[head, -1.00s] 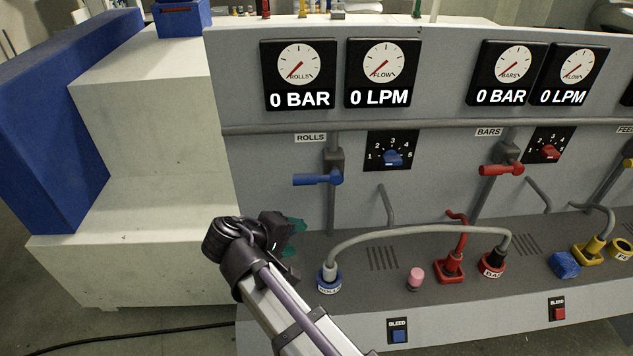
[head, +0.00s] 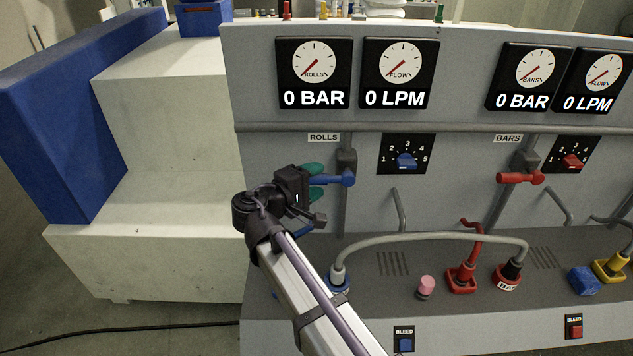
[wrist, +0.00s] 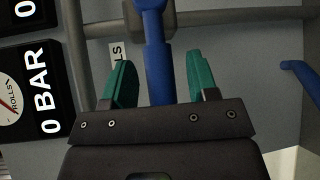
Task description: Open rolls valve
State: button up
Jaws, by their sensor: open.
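The rolls valve has a blue lever handle (head: 333,180) on a grey pipe under the ROLLS label (head: 323,138). The handle lies about level and points left. My gripper (head: 317,181) is open at the handle's left end, one green finger above it and one below. In the wrist view the blue handle (wrist: 157,60) runs between the two green fingers (wrist: 160,75), with gaps visible on both sides. The rolls gauge (head: 314,73) reads 0 BAR and its flow gauge (head: 400,73) reads 0 LPM.
A blue selector knob (head: 406,161) is right of the valve. A red bars lever (head: 520,177) is farther right. A grey hose (head: 430,238) arches over the lower shelf. Another blue bar shows at the wrist view's right (wrist: 300,75). White steps (head: 160,200) stand left.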

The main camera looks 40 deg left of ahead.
jog(key=shift+w, duration=0.4)
jog(key=shift+c, duration=0.2)
grip_shut()
